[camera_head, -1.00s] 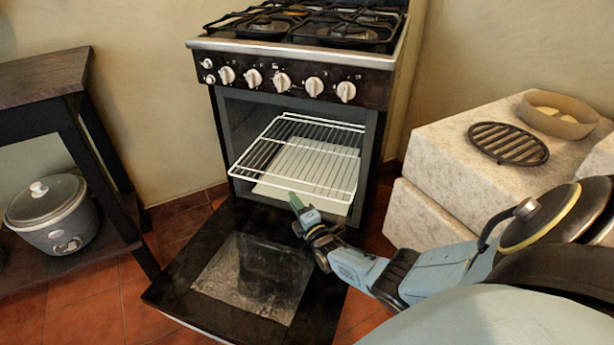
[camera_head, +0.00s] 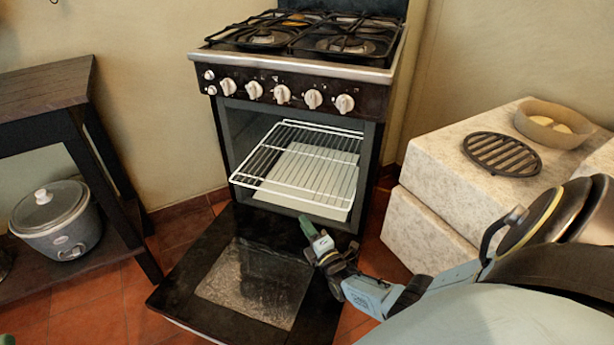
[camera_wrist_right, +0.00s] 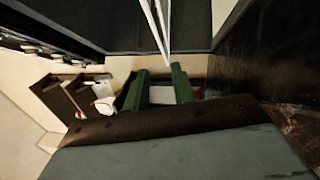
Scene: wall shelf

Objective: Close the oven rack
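The white wire oven rack (camera_head: 262,165) sticks out of the open oven (camera_head: 230,125), above the lowered door (camera_head: 190,300). A pale flat tray (camera_head: 318,172) shows below its bars. My right gripper (camera_head: 306,228) is just in front of and below the rack's front edge, over the door, and looks apart from it. In the right wrist view, its two green fingers (camera_wrist_right: 160,88) are apart with nothing held between them. White rack bars (camera_wrist_right: 161,25) come down from the top of that view, near the fingertips. A small green bit at the head view's bottom left corner may be my left gripper (camera_head: 7,339).
A stone counter (camera_head: 425,150) with a round grate (camera_head: 502,153) and a bowl (camera_head: 535,122) stands at right. A dark table (camera_head: 50,90) with a slow cooker (camera_head: 58,228) on its lower shelf stands at left. The lowered door blocks the floor before the oven.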

